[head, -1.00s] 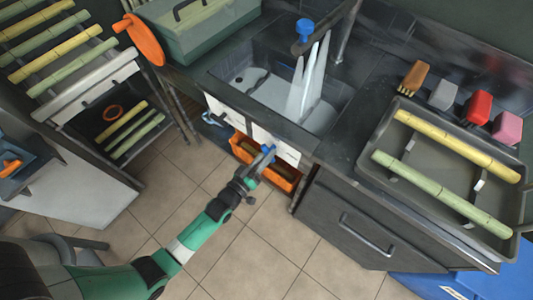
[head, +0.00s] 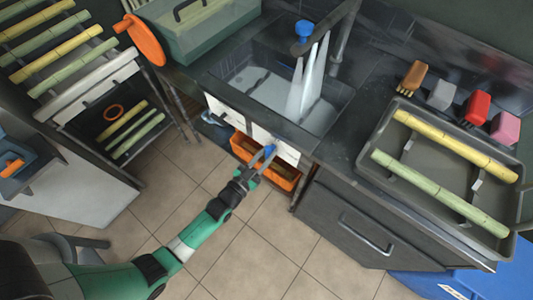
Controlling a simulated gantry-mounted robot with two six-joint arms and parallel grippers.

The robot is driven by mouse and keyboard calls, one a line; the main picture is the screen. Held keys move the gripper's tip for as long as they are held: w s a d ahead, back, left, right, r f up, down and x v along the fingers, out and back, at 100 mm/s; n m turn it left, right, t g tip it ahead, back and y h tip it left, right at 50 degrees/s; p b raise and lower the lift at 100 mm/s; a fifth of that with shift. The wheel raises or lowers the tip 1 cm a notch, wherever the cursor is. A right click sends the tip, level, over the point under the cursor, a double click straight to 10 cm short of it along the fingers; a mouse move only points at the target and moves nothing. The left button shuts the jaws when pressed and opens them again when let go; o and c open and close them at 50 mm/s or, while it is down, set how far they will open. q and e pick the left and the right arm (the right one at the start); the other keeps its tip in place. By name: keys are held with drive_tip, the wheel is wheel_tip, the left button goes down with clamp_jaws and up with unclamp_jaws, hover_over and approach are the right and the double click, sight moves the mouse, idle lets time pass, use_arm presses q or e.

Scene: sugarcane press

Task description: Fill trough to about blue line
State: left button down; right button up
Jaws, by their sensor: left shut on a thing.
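The sink trough (head: 236,66) is set into the dark counter at the top middle. Water (head: 309,85) runs in white streams from a tap with a blue knob (head: 304,28) and lies in the trough. I cannot make out a blue line on the trough wall. My left gripper (head: 267,156) is at the white front panel below the trough. It is shut on a small blue handle (head: 269,149), partly hidden by the fingers. My right gripper is not in view.
An orange bin (head: 284,183) sits under the white panel. At right, a grey tray (head: 409,180) holds cane pieces, with several brushes or sponges (head: 478,108) behind. A green box (head: 205,40) stands left of the trough, beside a cane rack. The tiled floor is open.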

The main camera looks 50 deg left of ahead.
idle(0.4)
use_arm(q)
drive_tip(key=c, duration=0.6)
unclamp_jaws()
drive_tip(key=shift+s, duration=0.1)
drive_tip(key=shift+s+d+r+p, duration=0.1)
drive_tip(key=shift+s+p, duration=0.2)
drive_tip(key=shift+s, duration=0.05)
drive_tip(key=s+p, duration=0.1)
drive_tip(key=s, duration=0.2)
drive_tip(key=s+d, duration=0.1)
drive_tip(key=s, duration=0.3)
drive_tip(key=s+p, duration=0.1)
drive_tip(key=s, duration=0.2)
drive_tip(key=shift+s+d+p, duration=0.3)
drive_tip(key=shift+d+p, duration=0.05)
drive_tip(key=shift+d, duration=0.05)
